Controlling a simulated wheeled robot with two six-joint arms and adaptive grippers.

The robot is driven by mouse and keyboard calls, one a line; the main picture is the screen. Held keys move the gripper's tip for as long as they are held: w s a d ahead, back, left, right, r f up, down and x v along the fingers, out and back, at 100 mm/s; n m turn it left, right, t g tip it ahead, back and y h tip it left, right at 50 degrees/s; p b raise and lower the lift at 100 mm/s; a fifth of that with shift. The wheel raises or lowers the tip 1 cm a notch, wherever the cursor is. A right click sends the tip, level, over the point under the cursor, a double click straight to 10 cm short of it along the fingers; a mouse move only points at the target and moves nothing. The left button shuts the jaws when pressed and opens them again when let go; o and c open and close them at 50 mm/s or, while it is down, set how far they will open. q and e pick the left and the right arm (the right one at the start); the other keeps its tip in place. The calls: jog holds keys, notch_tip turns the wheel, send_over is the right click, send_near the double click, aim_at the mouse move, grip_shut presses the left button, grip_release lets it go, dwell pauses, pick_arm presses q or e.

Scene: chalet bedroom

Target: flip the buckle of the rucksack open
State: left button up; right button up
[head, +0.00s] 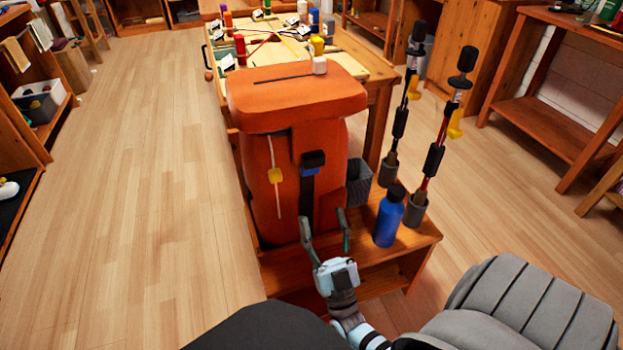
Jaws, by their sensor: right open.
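An orange rucksack (285,165) stands upright on a wooden bench in the head view. A black strap (307,200) runs down its front. At the strap's upper end sits the buckle (312,160), a black piece with a blue part just under it. Whether the buckle is latched is too small to tell. My right gripper (325,226) is open and empty, low in front of the rucksack. Its fingers point up toward the pack, below the buckle and apart from it. My left gripper is not in view.
A blue bottle (389,217) stands on the bench (415,240) right of my right gripper. Two trekking poles (435,150) stand upright behind it. A dark mesh cup (359,182) sits beside the rucksack. A cluttered table (350,62) is behind. The floor at left is clear.

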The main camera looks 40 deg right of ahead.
jog(key=x, duration=0.9)
jog(key=shift+w+r, duration=0.2)
jog(key=shift+w, duration=0.1)
grip_shut()
